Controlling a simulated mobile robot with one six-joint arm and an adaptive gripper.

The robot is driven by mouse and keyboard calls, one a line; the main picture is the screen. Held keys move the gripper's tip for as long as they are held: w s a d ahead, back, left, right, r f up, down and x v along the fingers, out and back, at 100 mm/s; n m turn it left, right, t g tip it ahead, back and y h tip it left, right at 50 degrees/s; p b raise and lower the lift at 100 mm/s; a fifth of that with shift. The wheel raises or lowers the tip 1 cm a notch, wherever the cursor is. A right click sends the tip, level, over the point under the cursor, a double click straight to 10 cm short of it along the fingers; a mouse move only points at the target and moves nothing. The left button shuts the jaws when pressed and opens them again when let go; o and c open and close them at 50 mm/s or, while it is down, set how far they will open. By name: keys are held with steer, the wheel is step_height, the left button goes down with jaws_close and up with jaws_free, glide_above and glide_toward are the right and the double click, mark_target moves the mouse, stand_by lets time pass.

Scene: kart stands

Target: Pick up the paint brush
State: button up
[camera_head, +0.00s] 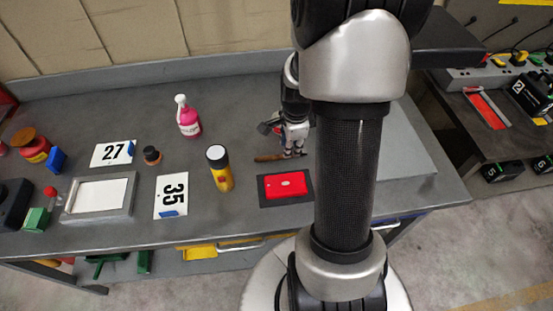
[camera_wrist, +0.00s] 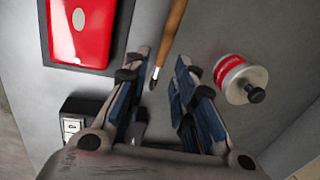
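The paint brush (camera_head: 268,158) lies on the grey workbench, its brown handle pointing left of my gripper (camera_head: 293,152) in the head view. In the wrist view its wooden handle (camera_wrist: 173,32) comes down from the top edge, and its dark bristle end lies between the fingers of my gripper (camera_wrist: 161,60). The fingers are apart, with a gap visible on both sides of the brush. The head view does not clearly show the bristle end, which is by the fingertips.
A red item (camera_head: 287,188) on a dark mat lies in front of the brush. A red-and-white container (camera_wrist: 232,77) is right of the fingers; a dark box (camera_wrist: 82,118) is lower left.

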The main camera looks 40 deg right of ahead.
mark_target(281, 157)
steer(key=f, duration=0.1)
steer(key=f+b, duration=0.1)
steer(key=f, duration=0.1)
steer(key=w+f+b, duration=0.1)
steer(key=f, duration=0.1)
steer(key=shift+d+f, duration=0.1)
steer(key=shift+d, duration=0.3)
jaws_close()
